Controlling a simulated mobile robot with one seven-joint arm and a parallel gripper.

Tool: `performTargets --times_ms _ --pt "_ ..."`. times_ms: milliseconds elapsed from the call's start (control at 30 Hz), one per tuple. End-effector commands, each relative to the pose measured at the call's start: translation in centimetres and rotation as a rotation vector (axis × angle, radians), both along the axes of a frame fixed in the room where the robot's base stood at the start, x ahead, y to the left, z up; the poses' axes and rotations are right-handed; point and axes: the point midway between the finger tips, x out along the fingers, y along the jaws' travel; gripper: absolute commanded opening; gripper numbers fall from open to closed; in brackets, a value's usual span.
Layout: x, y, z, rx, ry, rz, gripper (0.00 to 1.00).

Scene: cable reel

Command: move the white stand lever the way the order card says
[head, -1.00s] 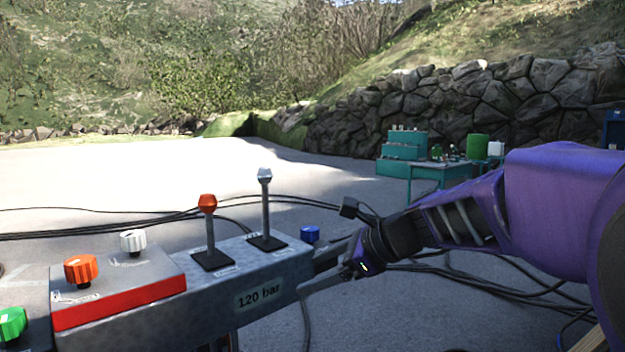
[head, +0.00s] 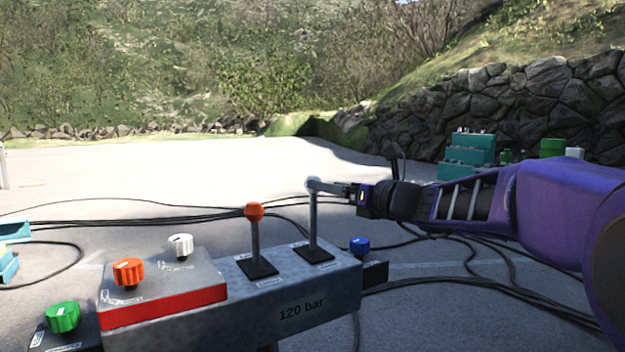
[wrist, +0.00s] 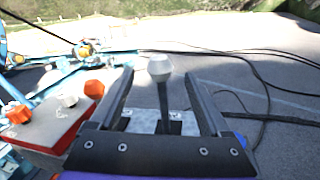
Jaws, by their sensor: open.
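The white stand lever (head: 313,215) stands upright on the grey control box, with a pale knob on a grey shaft. In the wrist view the white lever's knob (wrist: 160,68) is between the two open fingers, with a gap on each side. My gripper (head: 335,187) reaches it from the right at knob height. In the wrist view my gripper (wrist: 155,95) is open and holds nothing. The orange-red lever (head: 255,235) stands upright just left of the white one. I cannot make out an order card in these frames.
The box (head: 300,309) is marked "120 bar". A blue knob (head: 359,245) sits at its right end. White (head: 180,246), orange (head: 128,271) and green (head: 64,317) knobs are at left. Black cables (head: 450,285) lie on the paving behind.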

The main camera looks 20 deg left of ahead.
Motion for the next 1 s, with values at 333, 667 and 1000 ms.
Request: performTargets --times_ms 333,667,1000 --pt "3.3 6.0 0.1 -0.001 0.001 0.003 0.81" --pt "4.2 7.5 0.0 -0.001 0.0 0.0 0.81" --pt "4.2 7.5 0.0 -0.001 0.0 0.0 0.52"
